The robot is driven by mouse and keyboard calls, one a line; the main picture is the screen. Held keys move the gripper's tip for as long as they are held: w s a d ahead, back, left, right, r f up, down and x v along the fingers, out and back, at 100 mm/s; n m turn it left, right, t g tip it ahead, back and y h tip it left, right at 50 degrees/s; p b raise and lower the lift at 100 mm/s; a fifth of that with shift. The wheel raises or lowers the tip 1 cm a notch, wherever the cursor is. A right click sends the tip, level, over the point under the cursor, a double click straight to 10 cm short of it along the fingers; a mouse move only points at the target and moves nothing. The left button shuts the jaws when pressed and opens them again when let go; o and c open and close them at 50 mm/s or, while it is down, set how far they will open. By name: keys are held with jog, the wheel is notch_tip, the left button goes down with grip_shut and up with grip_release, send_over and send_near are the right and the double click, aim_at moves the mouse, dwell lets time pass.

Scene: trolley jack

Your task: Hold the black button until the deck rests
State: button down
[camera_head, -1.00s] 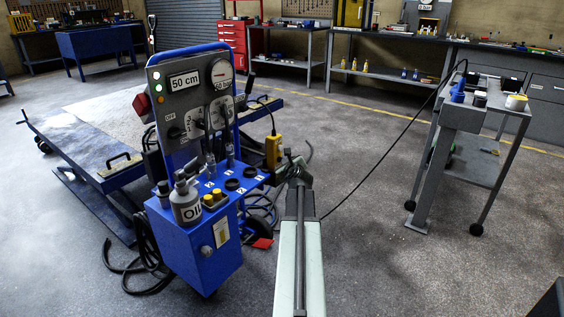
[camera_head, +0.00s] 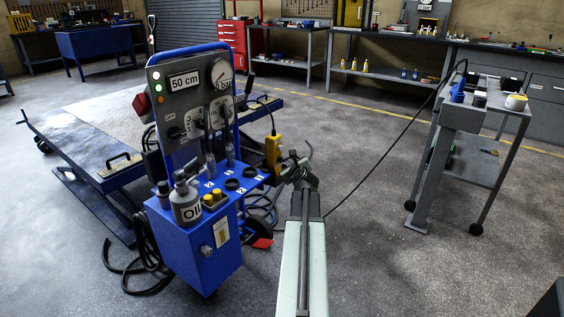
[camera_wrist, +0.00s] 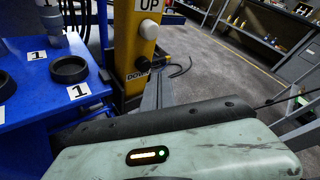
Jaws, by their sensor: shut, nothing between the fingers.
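The yellow pendant (camera_head: 272,152) hangs at the right side of the blue control cart. In the wrist view the pendant (camera_wrist: 126,40) shows a white button (camera_wrist: 149,30) by the UP label and a black button (camera_wrist: 142,64) by the DOWN label. My gripper (camera_head: 298,158) is shut and empty, just right of the pendant. In the wrist view its grey finger (camera_wrist: 158,90) points up close to the black button; I cannot tell whether they touch. The blue-framed deck (camera_head: 62,135) lies behind the cart, and the cart's display (camera_head: 184,81) reads 50 cm.
The blue cart (camera_head: 205,250) carries an oil bottle (camera_head: 186,205), levers and black rings. A dark hose (camera_head: 125,270) lies on the floor left of it. A grey trolley (camera_head: 470,115) stands right, with a black cable running from it towards my arm. The floor between is clear.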

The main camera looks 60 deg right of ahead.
jog(key=s, duration=0.5)
dwell(0.4)
dwell(1.8)
